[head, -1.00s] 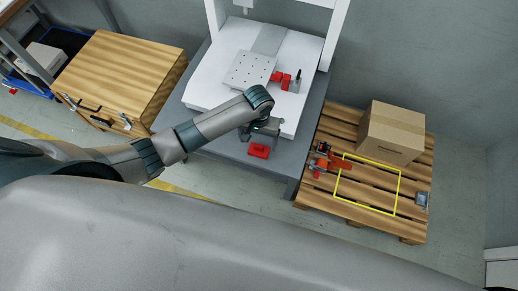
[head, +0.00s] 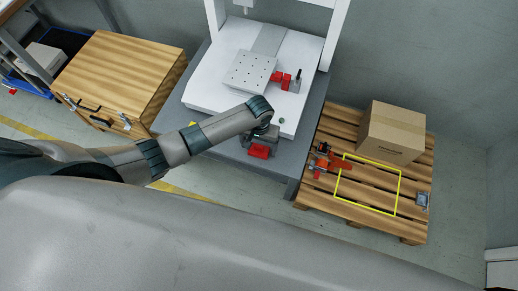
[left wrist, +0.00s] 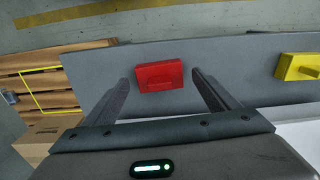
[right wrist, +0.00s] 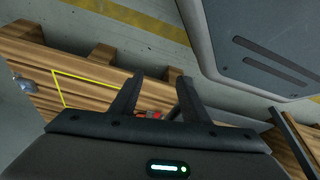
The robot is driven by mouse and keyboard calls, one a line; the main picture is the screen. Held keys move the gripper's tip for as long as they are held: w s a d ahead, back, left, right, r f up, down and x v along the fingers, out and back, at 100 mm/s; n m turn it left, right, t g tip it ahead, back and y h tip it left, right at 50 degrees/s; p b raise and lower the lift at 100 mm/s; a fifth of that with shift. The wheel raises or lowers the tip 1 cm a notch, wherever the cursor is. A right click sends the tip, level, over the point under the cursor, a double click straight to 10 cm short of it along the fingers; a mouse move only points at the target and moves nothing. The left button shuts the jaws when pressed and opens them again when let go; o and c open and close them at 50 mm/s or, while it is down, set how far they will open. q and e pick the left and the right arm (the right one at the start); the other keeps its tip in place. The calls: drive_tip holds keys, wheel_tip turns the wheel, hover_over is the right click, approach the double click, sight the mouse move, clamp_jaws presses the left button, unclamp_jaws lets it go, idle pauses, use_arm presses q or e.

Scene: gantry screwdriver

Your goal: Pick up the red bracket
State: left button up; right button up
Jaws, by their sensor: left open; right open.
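The red bracket (head: 259,151) lies on the front grey edge of the machine table, below the white bed. In the left wrist view the red bracket (left wrist: 159,76) sits ahead of and between the fingertips. My left gripper (head: 262,140) is over the bracket, and its fingers (left wrist: 160,84) are open and apart from each other. I cannot tell how high above the bracket they are. My right gripper (right wrist: 158,78) is open and empty in the right wrist view, with the pallet beyond it. It does not show in the head view.
A yellow bracket (left wrist: 300,67) lies on the same grey table edge (left wrist: 220,58). More red parts (head: 285,80) sit by the perforated plate (head: 250,71). A wooden pallet (head: 318,191) with a cardboard box (head: 391,132) and orange-red tools stands right. A wooden cabinet (head: 120,75) stands left.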

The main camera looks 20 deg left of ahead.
use_arm(q)
drive_tip(key=shift+c, duration=0.7)
drive_tip(key=c, duration=1)
drive_tip(key=shift+c, duration=0.2)
use_arm(e)
drive_tip(key=shift+s+d+f, duration=0.25)
drive_tip(key=shift+s+d, duration=0.1)
drive_tip(key=shift+d, duration=0.25)
drive_tip(key=shift+a, duration=0.15)
